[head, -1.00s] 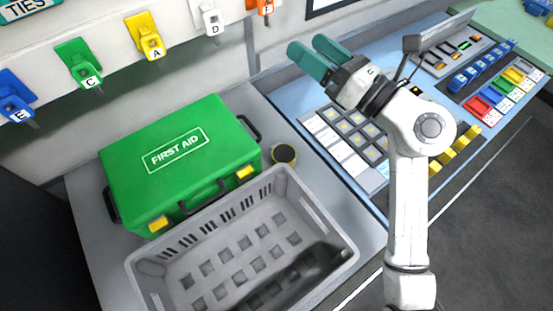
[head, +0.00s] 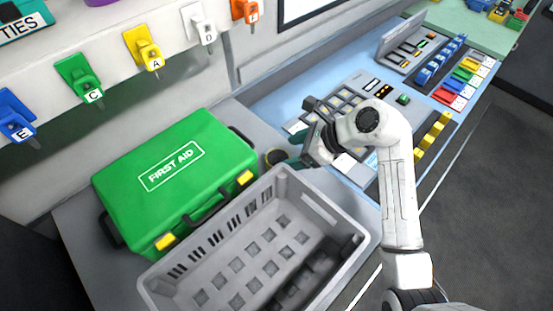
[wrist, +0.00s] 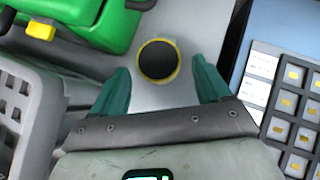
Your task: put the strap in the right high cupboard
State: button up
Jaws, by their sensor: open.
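The strap seems to be the dark round roll with a yellow rim (wrist: 158,62), lying on the grey counter. In the head view the strap (head: 275,157) is partly covered by my gripper (head: 291,146). In the wrist view my gripper (wrist: 161,78) is open, with one teal finger on each side of the strap's near edge. Nothing is held. I cannot tell how high the fingertips are above the counter. The right high cupboard is not in view.
A green first aid case (head: 175,178) stands left of the strap, and a grey slotted crate (head: 255,240) is in front. A button console (head: 350,100) lies to the right. Several coloured keys, such as the yellow one (head: 143,48), hang on the wall behind.

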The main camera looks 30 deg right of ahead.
aim_at(276, 157)
jog(key=shift+p+x, duration=0.65)
jog(key=shift+x, duration=2.25)
jog(key=shift+s+a, duration=0.1)
jog(key=shift+s, duration=0.05)
jog(key=shift+c, duration=0.2)
jog(key=c, duration=0.9)
jog(key=shift+r, duration=0.15)
